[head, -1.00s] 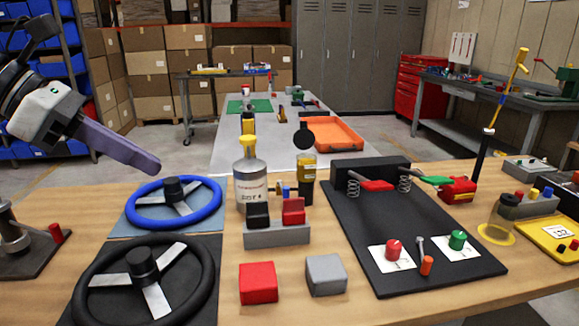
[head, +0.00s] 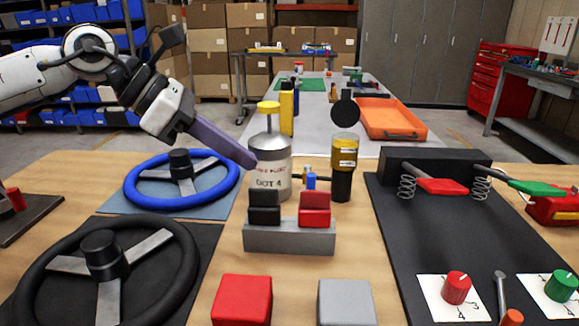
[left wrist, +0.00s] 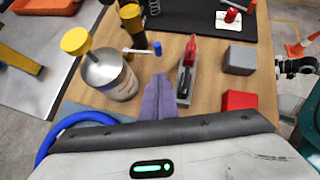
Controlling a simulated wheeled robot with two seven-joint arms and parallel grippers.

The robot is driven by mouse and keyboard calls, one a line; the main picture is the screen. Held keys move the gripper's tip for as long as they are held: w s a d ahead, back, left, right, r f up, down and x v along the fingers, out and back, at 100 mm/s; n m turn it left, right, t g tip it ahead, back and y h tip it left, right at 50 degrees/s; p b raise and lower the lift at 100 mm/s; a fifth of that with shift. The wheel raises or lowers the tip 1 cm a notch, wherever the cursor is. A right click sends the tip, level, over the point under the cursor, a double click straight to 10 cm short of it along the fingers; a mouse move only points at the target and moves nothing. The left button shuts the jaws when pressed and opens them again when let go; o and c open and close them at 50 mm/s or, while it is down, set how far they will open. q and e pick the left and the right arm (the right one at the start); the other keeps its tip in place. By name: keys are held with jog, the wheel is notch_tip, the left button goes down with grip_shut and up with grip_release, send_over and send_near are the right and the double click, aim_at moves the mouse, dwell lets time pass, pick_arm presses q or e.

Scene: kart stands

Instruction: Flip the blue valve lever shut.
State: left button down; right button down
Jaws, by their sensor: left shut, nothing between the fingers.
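The small blue valve lever (head: 310,181) is behind the grey block with black and red rockers, beside a dark cylinder with a yellow top (head: 344,160). In the left wrist view the blue piece (left wrist: 157,49) sits at a thin pale rod near that cylinder. My left gripper (head: 251,163) is shut and empty. Its purple fingers overlap the left edge of the canister in the head view, left of the lever and apart from it. In the left wrist view the fingertips (left wrist: 160,80) point toward the lever.
A pale canister with a yellow cap (head: 271,160) stands close to the fingers. The rocker block (head: 288,238) is in front of the lever. A blue steering wheel (head: 181,178) lies under my left arm. Red (head: 242,298) and grey (head: 346,301) cubes sit near the front.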

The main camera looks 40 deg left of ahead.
pick_arm(q)
jog(key=w+d+f+p, duration=0.3)
jog(key=w+d+p, duration=0.2)
jog(key=w, duration=0.1)
jog(key=shift+w+f, duration=0.25)
jog(key=shift+f, duration=0.15)
jog(key=shift+d, duration=0.1)
